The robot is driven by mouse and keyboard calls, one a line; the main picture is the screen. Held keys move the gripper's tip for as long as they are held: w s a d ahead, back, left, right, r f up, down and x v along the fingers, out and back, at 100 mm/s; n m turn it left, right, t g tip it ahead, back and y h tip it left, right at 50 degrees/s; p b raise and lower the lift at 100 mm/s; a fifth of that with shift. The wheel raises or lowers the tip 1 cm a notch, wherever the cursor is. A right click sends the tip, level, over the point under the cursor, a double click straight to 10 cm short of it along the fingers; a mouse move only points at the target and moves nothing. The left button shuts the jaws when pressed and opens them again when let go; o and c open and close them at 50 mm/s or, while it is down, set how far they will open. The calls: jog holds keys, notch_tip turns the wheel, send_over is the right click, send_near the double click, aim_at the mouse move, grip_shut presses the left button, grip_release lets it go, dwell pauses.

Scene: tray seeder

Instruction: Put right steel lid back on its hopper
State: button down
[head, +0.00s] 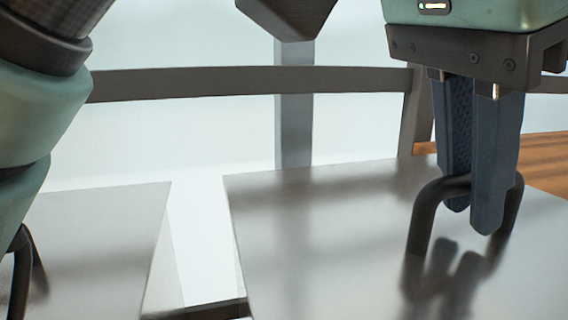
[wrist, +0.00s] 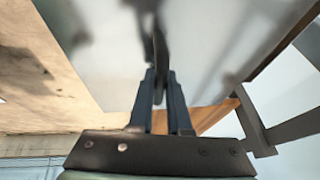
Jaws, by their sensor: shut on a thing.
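The right steel lid (head: 310,240) is a flat, shiny plate with a dark arched handle (head: 421,222) on top. In the head view it lies about level at the lower right. My gripper (head: 472,215) points down from above, with its two dark fingers shut on the handle. In the wrist view the fingers (wrist: 160,90) close on the dark handle, and the lid (wrist: 205,40) spreads out behind it. The hopper under the lid is hidden, so I cannot tell whether the lid rests on it.
A second steel lid (head: 95,245) with a dark handle lies at the left, across a narrow gap. A grey rail (head: 240,82) and a post (head: 294,120) stand behind the lids. A wooden surface (head: 545,160) shows at the right.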

aim_at(362, 176)
jog(key=shift+w+a, duration=0.3)
jog(key=shift+w, duration=0.4)
jog(key=shift+w+a+f+p, duration=0.25)
jog(key=shift+w+p, duration=0.35)
jog(key=shift+w, duration=1.1)
jog(key=shift+w+a+f+p, duration=0.15)
jog(key=shift+w+a+p, duration=0.4)
jog(key=shift+w, duration=1.2)
jog(key=shift+w+a+f+p, duration=0.2)
jog(key=shift+w+p, duration=0.5)
jog(key=shift+w, duration=1)
jog(key=shift+f+b, duration=0.6)
jog(key=shift+f, duration=0.4)
jog(key=shift+f, duration=0.45)
jog(key=c, duration=0.8)
grip_release()
